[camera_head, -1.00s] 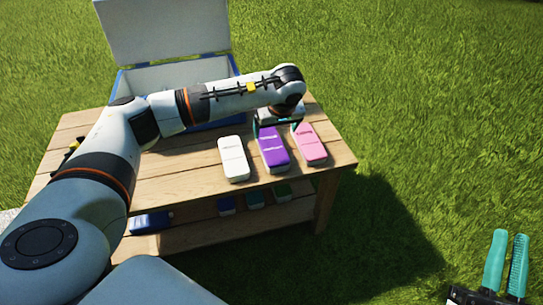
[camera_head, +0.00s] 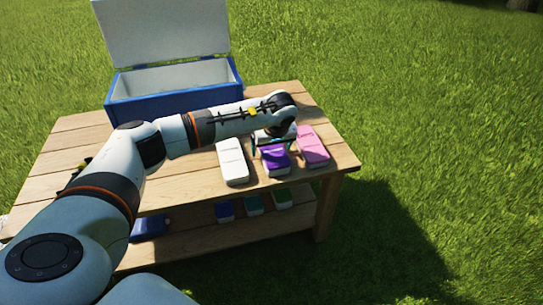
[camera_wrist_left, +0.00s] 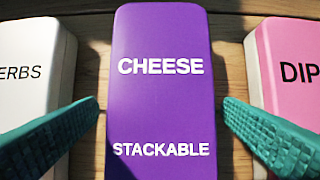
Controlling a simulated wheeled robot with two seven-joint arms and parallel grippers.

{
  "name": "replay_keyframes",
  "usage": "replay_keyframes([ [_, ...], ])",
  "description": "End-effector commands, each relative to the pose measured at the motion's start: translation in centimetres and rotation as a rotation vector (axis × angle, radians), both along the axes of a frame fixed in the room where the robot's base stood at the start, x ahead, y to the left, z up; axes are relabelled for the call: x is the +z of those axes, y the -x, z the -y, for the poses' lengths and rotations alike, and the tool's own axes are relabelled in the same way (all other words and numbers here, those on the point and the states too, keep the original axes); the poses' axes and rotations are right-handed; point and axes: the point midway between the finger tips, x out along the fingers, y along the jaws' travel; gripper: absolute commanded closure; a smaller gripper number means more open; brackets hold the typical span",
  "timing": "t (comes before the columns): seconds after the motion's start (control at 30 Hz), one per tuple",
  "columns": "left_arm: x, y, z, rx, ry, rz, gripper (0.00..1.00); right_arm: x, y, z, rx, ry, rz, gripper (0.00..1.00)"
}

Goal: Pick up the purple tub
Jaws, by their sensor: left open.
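The purple tub (camera_head: 276,161) lies on the wooden table between a white tub and a pink tub. In the left wrist view the purple tub (camera_wrist_left: 163,95) fills the middle, its top reading "CHEESE STACKABLE". My left gripper (camera_head: 273,143) is above the purple tub and hides part of it. In the left wrist view its two teal fingers (camera_wrist_left: 160,128) are open, one on each side of the purple tub, with gaps visible between fingers and tub. My right gripper is not in view now.
The white tub (camera_head: 232,161) and pink tub (camera_head: 312,146) stand close on either side. A blue and white cooler (camera_head: 180,101) with its lid raised is at the back of the table (camera_head: 192,183). Several tubs sit on the lower shelf (camera_head: 200,240).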

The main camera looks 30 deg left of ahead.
Motion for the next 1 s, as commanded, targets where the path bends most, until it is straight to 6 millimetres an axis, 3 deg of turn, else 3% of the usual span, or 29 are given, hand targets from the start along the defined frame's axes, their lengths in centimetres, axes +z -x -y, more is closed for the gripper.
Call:
replay_keyframes([
  [0.1,-1.02,-0.33,-0.29,0.000,0.001,0.002,0.11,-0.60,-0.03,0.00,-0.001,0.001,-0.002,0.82],
  [0.37,-1.03,-0.37,-0.33,-0.001,0.000,0.002,0.11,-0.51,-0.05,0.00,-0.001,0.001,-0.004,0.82],
  [0.7,-1.04,-0.36,-0.32,-0.001,0.000,0.002,0.67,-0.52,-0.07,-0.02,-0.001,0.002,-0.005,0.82],
  [1.0,-0.34,-0.42,-0.34,-0.001,0.001,0.004,0.67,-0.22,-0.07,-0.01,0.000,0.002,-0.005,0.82],
])
